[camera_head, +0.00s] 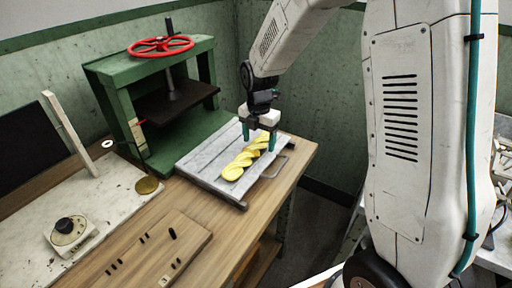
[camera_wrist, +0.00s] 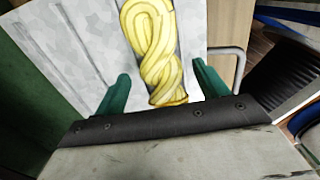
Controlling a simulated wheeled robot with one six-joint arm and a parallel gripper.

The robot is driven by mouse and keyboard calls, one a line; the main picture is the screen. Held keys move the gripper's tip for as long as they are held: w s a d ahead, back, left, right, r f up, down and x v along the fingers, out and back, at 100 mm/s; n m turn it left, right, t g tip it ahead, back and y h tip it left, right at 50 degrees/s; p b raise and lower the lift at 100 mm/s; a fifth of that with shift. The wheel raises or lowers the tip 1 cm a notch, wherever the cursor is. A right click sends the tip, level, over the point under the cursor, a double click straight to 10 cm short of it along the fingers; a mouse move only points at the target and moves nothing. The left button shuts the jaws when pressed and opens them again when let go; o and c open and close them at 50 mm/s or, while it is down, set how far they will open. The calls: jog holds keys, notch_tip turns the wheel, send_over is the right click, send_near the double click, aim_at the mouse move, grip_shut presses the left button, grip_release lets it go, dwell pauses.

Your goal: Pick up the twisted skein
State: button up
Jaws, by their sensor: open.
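The twisted skein (camera_head: 241,164) is yellow and lies on a pale grey board (camera_head: 199,160) on the wooden table. In the wrist view the skein (camera_wrist: 156,50) runs away from my gripper, with its near end between the fingers. My gripper (camera_head: 259,138) is over the skein's far end in the head view, pointing down. Its two green fingers (camera_wrist: 160,84) are open, one on each side of the skein, with gaps visible. I cannot tell how far the fingertips are above the board.
A green press (camera_head: 133,126) with a red handwheel (camera_head: 160,46) stands left of the board. A metal handle (camera_head: 275,168) is at the board's right side. A wooden block with slots (camera_head: 150,250), a small dial device (camera_head: 69,232) and a brass disc (camera_head: 147,185) lie nearer and left.

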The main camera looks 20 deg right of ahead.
jog(key=c, duration=1.1)
